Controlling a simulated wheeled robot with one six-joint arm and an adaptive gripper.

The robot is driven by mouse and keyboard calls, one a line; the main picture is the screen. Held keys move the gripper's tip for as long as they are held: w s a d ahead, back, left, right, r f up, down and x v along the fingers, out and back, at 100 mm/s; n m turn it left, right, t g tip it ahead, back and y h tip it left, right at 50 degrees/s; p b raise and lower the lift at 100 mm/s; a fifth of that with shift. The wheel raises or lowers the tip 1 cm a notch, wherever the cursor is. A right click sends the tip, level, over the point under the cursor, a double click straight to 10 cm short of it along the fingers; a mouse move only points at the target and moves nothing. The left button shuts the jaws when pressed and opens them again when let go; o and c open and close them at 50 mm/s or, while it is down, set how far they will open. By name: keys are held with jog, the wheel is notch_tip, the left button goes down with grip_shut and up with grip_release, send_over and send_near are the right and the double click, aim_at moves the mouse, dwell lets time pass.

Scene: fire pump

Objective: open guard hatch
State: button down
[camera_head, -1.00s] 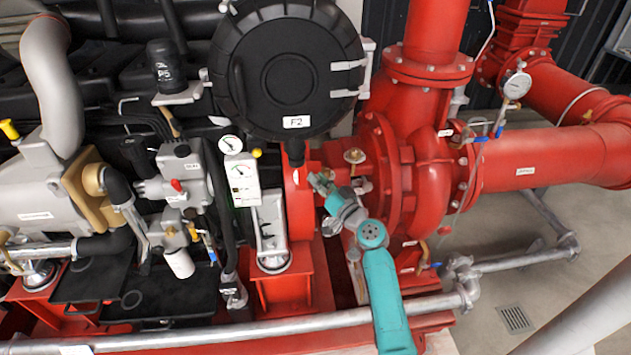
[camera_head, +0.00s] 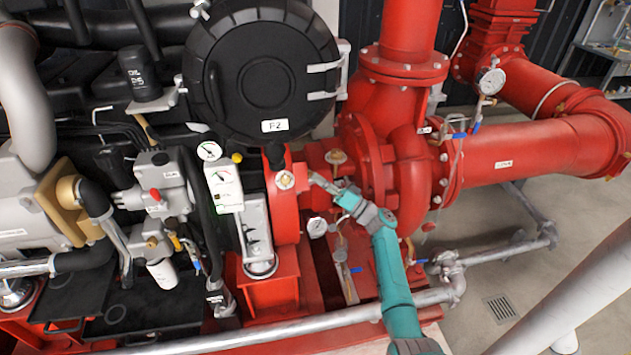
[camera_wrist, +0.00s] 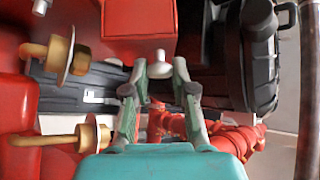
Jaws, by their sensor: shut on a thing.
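My gripper (camera_head: 316,180) is at the red housing between the engine and the red pump (camera_head: 405,165). In the wrist view, its two fingers (camera_wrist: 160,72) stand on either side of a small pale knob (camera_wrist: 160,65), and they are shut on it. A flat red panel (camera_wrist: 140,18) lies just beyond the knob; it appears to be the guard hatch. I cannot tell its hinge side or how far it stands open. The gripper hides the knob in the head view.
Brass fittings (camera_wrist: 52,55) stick out at the left of the wrist view, near my fingers. The large black round cover (camera_head: 262,75) is above left.

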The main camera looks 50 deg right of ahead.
jog(key=shift+w+d+f+y, duration=0.1)
jog(key=shift+d+f+y, duration=0.2)
jog(key=shift+y, duration=0.35)
jog(key=shift+d+f+y, duration=0.2)
jog(key=shift+f+y, duration=0.05)
jog(key=shift+y, duration=0.4)
jog(key=c, duration=1)
grip_release()
jog(key=shift+o, duration=0.2)
jog(key=shift+d, duration=0.1)
jog(key=v, duration=1.2)
